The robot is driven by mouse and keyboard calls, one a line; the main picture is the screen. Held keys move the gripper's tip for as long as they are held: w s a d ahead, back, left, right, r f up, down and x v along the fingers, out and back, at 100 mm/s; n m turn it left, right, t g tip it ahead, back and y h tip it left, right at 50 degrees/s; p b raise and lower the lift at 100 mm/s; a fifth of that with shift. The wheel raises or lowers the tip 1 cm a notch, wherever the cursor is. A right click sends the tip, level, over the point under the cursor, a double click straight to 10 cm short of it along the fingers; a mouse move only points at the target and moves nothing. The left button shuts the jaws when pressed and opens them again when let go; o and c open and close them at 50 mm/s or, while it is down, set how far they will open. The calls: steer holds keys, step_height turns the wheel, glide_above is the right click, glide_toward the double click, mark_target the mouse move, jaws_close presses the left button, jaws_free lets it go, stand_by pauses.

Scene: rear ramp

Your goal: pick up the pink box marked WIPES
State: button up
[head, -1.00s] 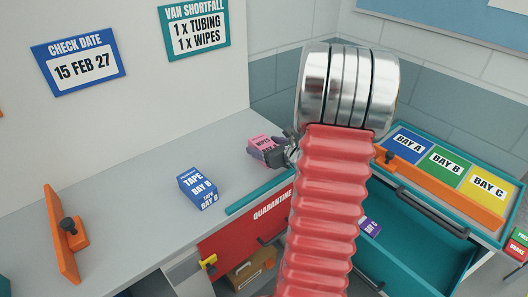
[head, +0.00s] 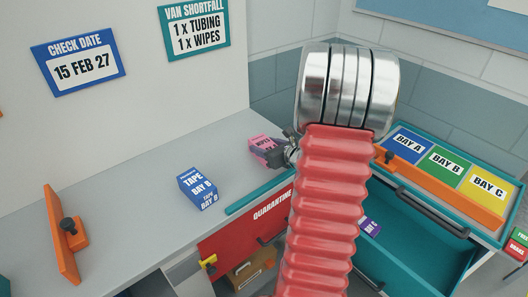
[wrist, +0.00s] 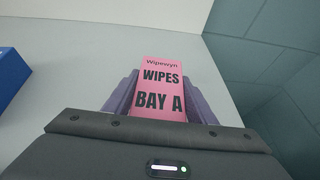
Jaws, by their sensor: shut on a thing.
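The pink box marked WIPES (head: 259,142) is at the back of the grey counter, near the wall corner. In the wrist view the box (wrist: 160,85) reads "Wipewyn WIPES BAY A" and sits between the two purple-grey fingers of my gripper (wrist: 160,102). The fingers are shut on its two sides. In the head view my gripper (head: 272,154) covers the box's lower right part. I cannot tell whether the box's underside touches the counter.
A blue TAPE box (head: 197,188) stands on the counter (head: 130,185) to the left. An orange upright plate (head: 62,235) is further left. Below are a red QUARANTINE drawer (head: 235,230) and an open teal drawer (head: 425,240). Bay labels (head: 447,163) lie on the right unit.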

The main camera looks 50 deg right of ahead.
mark_target(265, 144)
steer(key=c, duration=0.3)
steer(key=shift+r, duration=0.2)
step_height(265, 144, up, 10)
steer(key=shift+f, duration=0.15)
stand_by(0.4)
